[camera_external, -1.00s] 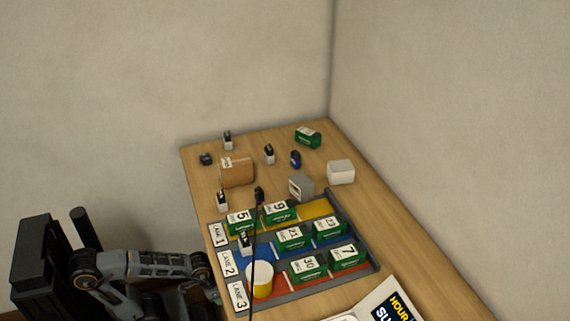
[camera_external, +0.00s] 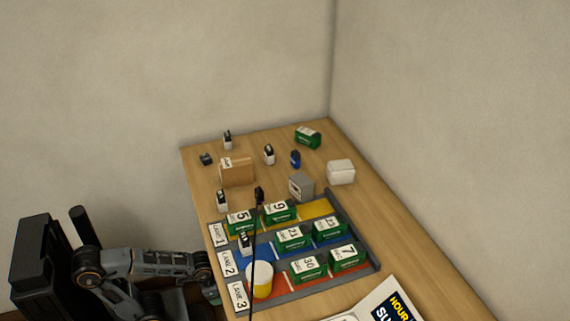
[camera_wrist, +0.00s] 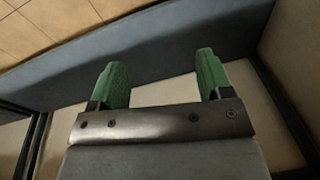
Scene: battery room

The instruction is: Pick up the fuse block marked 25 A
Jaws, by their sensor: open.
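Several green fuse blocks with white number labels sit in a grey lane tray (camera_external: 331,202) on the wooden table. They show 5 (camera_external: 240,222), 9 (camera_external: 280,212), 21 (camera_external: 292,237), 30 (camera_external: 308,268) and 7 (camera_external: 347,257). The right block in lane 2 (camera_external: 329,229) has a small label that looks like 23 or 25; I cannot tell which. Another green block (camera_external: 307,137) lies at the back right, its number unreadable. My gripper (camera_wrist: 162,62) is open and empty, with green fingers apart. In the external view it is low at the table's left edge, partly hidden.
A white-and-yellow cylinder (camera_external: 260,280) stands in lane 3. A thin dark pole crosses the tray's left side in the picture. A cardboard box (camera_external: 237,172), a grey box (camera_external: 301,187), a white block (camera_external: 341,172) and small items stand behind. A sign (camera_external: 390,304) is in front.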

